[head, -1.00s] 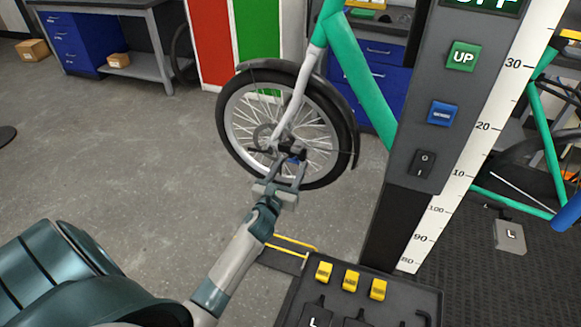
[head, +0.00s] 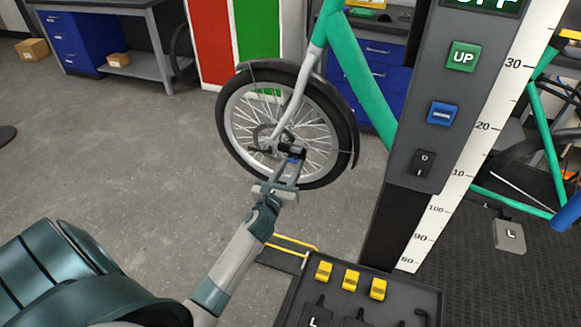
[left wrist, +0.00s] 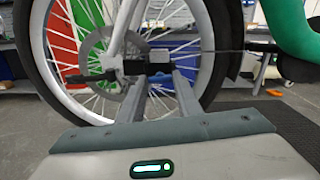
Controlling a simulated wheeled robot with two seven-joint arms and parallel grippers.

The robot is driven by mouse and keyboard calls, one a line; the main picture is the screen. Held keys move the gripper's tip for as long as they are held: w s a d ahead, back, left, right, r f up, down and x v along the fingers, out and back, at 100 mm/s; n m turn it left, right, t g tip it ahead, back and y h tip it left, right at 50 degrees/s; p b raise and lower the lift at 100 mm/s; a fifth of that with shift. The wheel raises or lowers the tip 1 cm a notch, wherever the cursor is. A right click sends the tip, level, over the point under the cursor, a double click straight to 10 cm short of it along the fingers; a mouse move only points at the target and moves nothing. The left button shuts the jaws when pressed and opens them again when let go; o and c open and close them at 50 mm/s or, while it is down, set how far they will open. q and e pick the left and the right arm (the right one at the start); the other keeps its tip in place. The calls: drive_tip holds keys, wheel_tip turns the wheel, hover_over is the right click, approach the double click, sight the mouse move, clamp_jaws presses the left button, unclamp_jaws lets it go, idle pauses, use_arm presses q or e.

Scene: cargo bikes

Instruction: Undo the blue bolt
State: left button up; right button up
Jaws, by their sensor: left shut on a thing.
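The bicycle's front wheel (head: 231,143) hangs from the silver fork (head: 303,92) of the green frame. The blue bolt (head: 297,158) shows as a small blue spot at the wheel's hub. My left gripper (head: 290,160) reaches up to the hub, and its fingers are shut on the bolt. In the left wrist view, the fingers of my left gripper (left wrist: 157,74) rise to a dark block (left wrist: 159,57) at the hub. The bolt is not clear there, mostly hidden by the fingers and block. My right gripper is not in view.
A grey control post (head: 412,150) with a green UP button stands right of the wheel. Open floor (head: 120,150) lies to the left.

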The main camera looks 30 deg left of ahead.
use_arm(q)
drive_tip(key=n, duration=0.6)
drive_tip(key=shift+n, duration=0.4)
drive_tip(key=n, duration=0.3)
drive_tip(key=shift+n+p, duration=0.3)
drive_tip(key=shift+p, duration=0.1)
drive_tip(key=n, duration=0.3)
drive_tip(key=shift+n, duration=0.3)
drive_tip(key=n+p, duration=0.1)
drive_tip(key=n, duration=0.2)
drive_tip(key=shift+n, duration=0.3)
drive_tip(key=n+p, duration=0.1)
drive_tip(key=n, duration=0.4)
drive_tip(key=n+p, duration=0.2)
drive_tip(key=n, duration=0.5)
drive_tip(key=shift+n, duration=1.5)
drive_tip(key=shift+n+p, duration=0.35)
drive_tip(key=shift+n, duration=0.75)
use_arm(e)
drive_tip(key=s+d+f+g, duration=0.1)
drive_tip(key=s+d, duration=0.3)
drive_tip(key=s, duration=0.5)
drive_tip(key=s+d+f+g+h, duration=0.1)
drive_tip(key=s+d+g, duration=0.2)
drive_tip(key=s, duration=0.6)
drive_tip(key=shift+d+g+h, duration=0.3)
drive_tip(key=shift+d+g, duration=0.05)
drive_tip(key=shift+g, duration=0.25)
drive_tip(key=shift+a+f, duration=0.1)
